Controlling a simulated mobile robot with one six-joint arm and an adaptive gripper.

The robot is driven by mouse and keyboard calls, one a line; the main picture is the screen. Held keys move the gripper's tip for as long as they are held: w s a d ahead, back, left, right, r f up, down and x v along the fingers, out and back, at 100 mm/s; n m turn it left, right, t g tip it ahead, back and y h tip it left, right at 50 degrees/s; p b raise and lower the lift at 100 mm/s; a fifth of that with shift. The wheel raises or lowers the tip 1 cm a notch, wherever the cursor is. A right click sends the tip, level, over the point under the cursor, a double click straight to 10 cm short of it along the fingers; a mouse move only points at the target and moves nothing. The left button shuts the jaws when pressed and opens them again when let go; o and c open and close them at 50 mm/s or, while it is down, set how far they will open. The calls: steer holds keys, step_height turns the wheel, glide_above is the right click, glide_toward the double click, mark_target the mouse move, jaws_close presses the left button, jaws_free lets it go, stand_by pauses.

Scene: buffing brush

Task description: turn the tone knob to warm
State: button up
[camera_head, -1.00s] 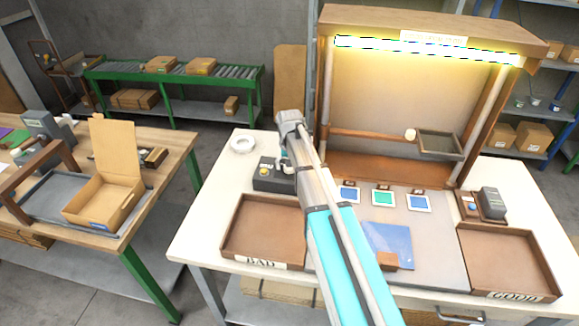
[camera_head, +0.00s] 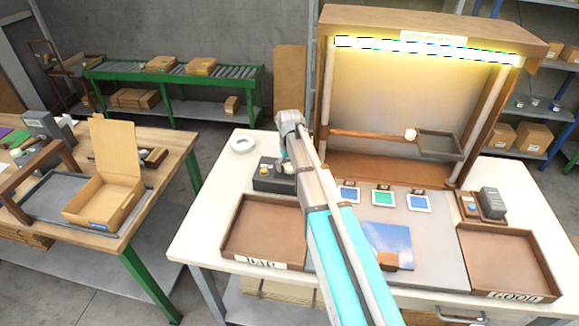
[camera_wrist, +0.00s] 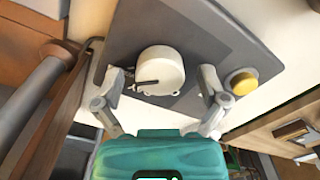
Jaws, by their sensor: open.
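The tone knob (camera_wrist: 160,70) is a round, cream-white knob with a dark pointer line, on a dark grey control box (camera_wrist: 206,32) in the wrist view. The line points to the left side of the picture. A yellow button (camera_wrist: 241,82) sits on the box to the right of the knob. My gripper (camera_wrist: 162,92) is open, with one finger on each side of the knob and gaps visible. In the head view the control box (camera_head: 268,176) is at the left of the white table, and my arm partly hides it. The knob's markings cannot be read.
A brown tray labelled BAD (camera_head: 237,232) is in front of the box, and one labelled GOOD (camera_head: 500,270) is at the right. A lit wooden booth (camera_head: 405,110) stands behind. A white tape roll (camera_head: 243,144) lies near the back left edge.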

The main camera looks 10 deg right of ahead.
mark_target(289, 166)
steer(key=n, duration=0.5)
steer(key=shift+n, duration=0.4)
steer(key=shift+r, duration=0.2)
step_height(289, 166, up, 14)
steer(key=p, duration=1.4)
steer(key=s+f+m+b, duration=0.2)
steer(key=s+f+b, duration=0.2)
steer(key=s, duration=0.3)
steer(key=s+f+m+b, duration=0.3)
steer(key=s+f+b, duration=0.2)
steer(key=s, duration=0.3)
steer(key=s+f+m+b, duration=0.3)
steer(key=s+f+b, duration=0.1)
steer(key=s, duration=0.4)
steer(key=shift+s+a+f+b, duration=0.1)
steer(key=shift+a+f+b, duration=0.1)
steer(key=shift+f, duration=0.15)
steer(key=shift+s+a+f+b, duration=0.1)
steer(key=shift+f+b, duration=0.1)
steer(key=shift+f, duration=0.1)
